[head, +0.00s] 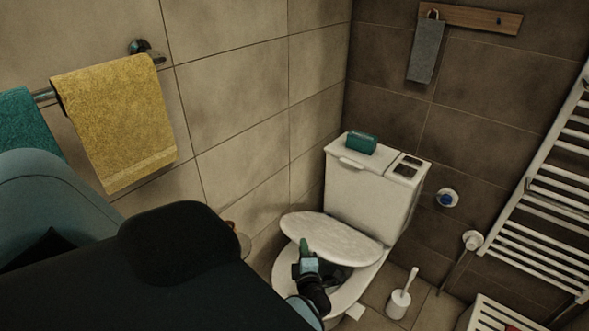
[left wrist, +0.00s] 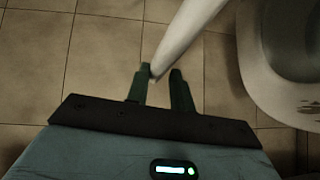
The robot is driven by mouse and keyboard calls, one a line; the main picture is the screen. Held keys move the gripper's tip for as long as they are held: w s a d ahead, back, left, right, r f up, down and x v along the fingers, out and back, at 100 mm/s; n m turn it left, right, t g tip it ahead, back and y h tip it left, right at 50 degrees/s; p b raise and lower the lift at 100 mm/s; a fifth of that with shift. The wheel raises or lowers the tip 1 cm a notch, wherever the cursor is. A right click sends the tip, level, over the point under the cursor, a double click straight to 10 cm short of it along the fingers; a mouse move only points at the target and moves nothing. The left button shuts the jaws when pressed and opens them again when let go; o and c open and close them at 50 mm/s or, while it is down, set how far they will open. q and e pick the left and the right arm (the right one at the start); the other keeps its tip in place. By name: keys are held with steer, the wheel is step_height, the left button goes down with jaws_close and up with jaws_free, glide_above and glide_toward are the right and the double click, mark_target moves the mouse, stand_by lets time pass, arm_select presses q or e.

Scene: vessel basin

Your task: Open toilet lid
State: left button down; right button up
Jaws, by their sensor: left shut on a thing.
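The toilet (head: 368,205) stands in the corner, with a white cistern at its back. Its white lid (head: 328,232) is partly raised and tilted, with a dark gap under its front edge. The seat and bowl rim (head: 348,299) show below. My left gripper (head: 304,246) is at the lid's front edge. In the left wrist view the two green fingers (left wrist: 162,74) are close together with the lid's edge (left wrist: 180,40) between them, and the bowl (left wrist: 262,75) is at the right. My right gripper is not in view.
A green box (head: 361,144) lies on the cistern. A toilet brush (head: 399,301) stands right of the bowl, near a white towel radiator (head: 540,190). A yellow towel (head: 117,120) hangs on the left wall. Tiled floor (left wrist: 110,50) is clear beside the bowl.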

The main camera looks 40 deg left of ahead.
arm_select(q)
steer(key=shift+w+r, duration=0.4)
steer(key=shift+r, duration=0.05)
steer(key=shift+f, duration=0.1)
steer(key=c, duration=1.3)
jaws_free()
steer(key=shift+f, duration=0.15)
steer(key=shift+s+d, duration=0.1)
steer(key=shift+s, duration=0.05)
